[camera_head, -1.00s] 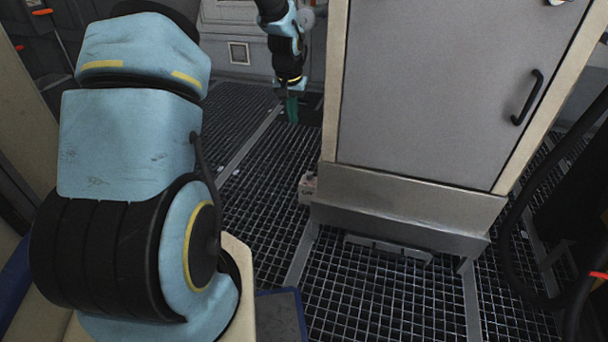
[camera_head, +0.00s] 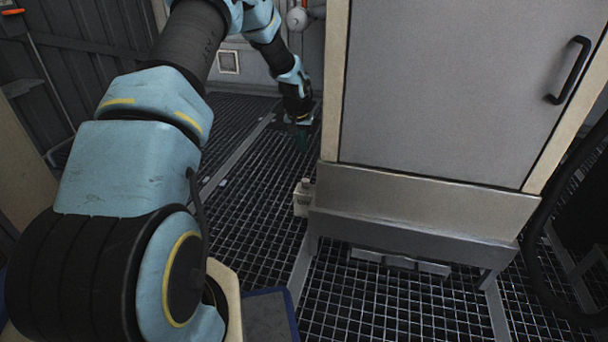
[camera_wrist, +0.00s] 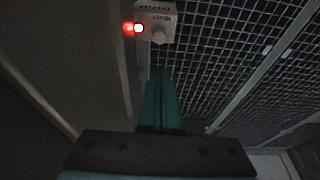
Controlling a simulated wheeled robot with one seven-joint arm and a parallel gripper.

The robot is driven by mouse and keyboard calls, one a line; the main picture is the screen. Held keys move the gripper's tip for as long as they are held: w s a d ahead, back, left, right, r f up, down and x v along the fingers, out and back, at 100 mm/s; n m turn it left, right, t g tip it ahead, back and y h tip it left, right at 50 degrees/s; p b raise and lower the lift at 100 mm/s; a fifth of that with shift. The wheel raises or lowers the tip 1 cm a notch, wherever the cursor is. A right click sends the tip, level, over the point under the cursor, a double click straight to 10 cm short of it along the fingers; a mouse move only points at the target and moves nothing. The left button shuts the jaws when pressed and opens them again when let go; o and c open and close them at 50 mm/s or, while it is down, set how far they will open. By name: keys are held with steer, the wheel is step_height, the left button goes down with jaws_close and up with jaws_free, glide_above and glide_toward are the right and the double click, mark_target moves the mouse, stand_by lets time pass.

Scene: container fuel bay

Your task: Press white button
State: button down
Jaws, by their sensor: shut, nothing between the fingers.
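A small pale box (camera_head: 302,199) is at the lower left edge of the grey cabinet, just above the grating. In the wrist view the box (camera_wrist: 156,12) shows dark lettering and a glowing red light on its left. A small pale round part (camera_wrist: 159,36) on its near end looks like the white button, but it is dim. My gripper (camera_head: 301,143) points down beyond the box in the head view. Its green fingers are together and empty. In the wrist view the fingertips (camera_wrist: 160,70) are just below the pale round part, with a visible gap.
The grey cabinet (camera_head: 440,90) with a black handle stands right of my gripper, on a metal base. The grating floor (camera_head: 250,190) is open to the left of it. A dark hose (camera_head: 535,250) hangs at the right.

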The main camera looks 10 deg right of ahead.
steer(key=shift+f, duration=0.1)
steer(key=b, duration=0.6)
glide_toward(305, 179)
steer(key=x, duration=0.5)
steer(key=shift+w+d+f, duration=0.1)
steer(key=shift+w+d, duration=0.05)
steer(key=shift+w, duration=0.05)
steer(key=shift+f+b, duration=0.5)
steer(key=shift+f, duration=0.15)
